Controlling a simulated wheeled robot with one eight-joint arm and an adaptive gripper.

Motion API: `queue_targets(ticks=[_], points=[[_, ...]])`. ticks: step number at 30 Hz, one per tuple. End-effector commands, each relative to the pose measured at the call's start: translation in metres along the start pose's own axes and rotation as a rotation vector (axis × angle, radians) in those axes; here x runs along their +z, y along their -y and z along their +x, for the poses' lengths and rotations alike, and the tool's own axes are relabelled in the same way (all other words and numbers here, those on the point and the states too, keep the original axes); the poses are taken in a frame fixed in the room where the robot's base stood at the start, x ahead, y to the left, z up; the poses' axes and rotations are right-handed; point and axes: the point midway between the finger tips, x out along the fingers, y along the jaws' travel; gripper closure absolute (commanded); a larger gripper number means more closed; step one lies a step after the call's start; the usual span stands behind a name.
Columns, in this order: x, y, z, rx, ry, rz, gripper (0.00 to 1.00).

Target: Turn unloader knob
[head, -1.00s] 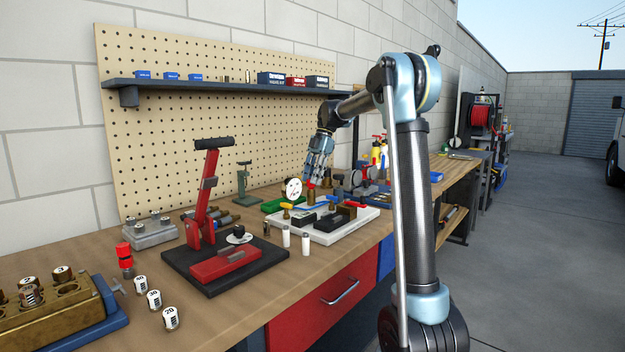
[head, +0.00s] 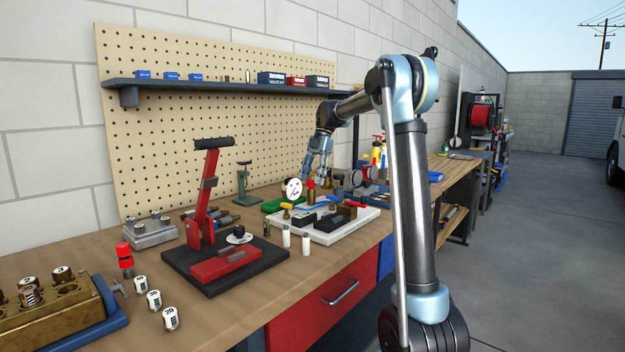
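A small upright brass fitting with a red top (head: 311,184) stands beside a round white gauge (head: 293,188) at the back of the white tray (head: 322,237). The red top looks like the unloader knob, but it is too small to be sure. My gripper (head: 315,180) points down at this spot. Its fingers look spread apart with nothing held between them. The red top shows near the fingertips; I cannot tell whether they touch it or stand behind it.
Yellow-orange (head: 286,206) and red (head: 356,206) handles stand on the tray. A red press (head: 206,190) is to its left, with two white cylinders (head: 305,243) in front. Spray bottles (head: 377,152) and round gauges crowd the right of the gripper.

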Motion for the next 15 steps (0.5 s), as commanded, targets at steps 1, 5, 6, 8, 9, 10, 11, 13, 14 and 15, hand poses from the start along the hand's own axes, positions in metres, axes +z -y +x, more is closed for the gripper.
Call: queue_targets(ticks=[1,5,6,8,9,10,11,13,14,15], points=[[0.000,0.000,0.000,0.000,0.000,0.000,0.49],[-0.001,0.000,0.000,-0.001,-0.001,0.000,0.49],[-0.001,0.000,-0.001,-0.001,-0.001,0.000,0.49],[-0.001,0.000,-0.004,-0.001,-0.001,0.000,0.49],[-0.001,0.000,-0.007,-0.001,-0.001,0.000,0.49],[-0.001,0.000,-0.010,-0.001,-0.001,0.000,0.49],[0.000,0.000,-0.013,-0.001,-0.001,0.001,0.49],[0.000,0.000,-0.024,-0.001,-0.001,0.001,0.49],[0.000,0.000,-0.029,-0.001,-0.001,0.001,0.49],[0.000,0.000,-0.036,-0.001,-0.001,0.002,0.49]])
